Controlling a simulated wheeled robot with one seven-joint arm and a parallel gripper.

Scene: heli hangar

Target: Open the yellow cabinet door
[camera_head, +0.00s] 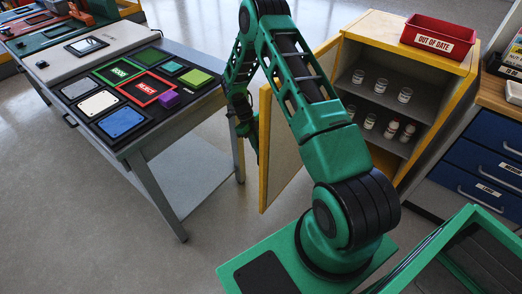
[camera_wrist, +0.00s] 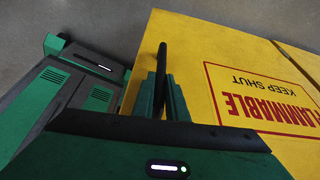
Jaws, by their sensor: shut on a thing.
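The yellow cabinet (camera_head: 382,32) stands at the upper right in the head view. Its door (camera_head: 286,148) is swung wide open to the left, its pale inner panel showing. The front shows the inside shelves. In the wrist view the door's yellow outer face (camera_wrist: 205,45) fills the right, with a red "FLAMMABLE KEEP SHUT" sign. My gripper (camera_wrist: 163,85) is shut on a black bar handle (camera_wrist: 162,55) near the door's edge.
Several small jars (camera_head: 380,86) stand on the cabinet shelves. A red "OUT OF DATE" bin (camera_head: 438,38) sits on top. A grey table (camera_head: 150,145) with coloured pads stands left, close to the door. Blue drawers (camera_head: 493,133) stand right. Floor in front left is clear.

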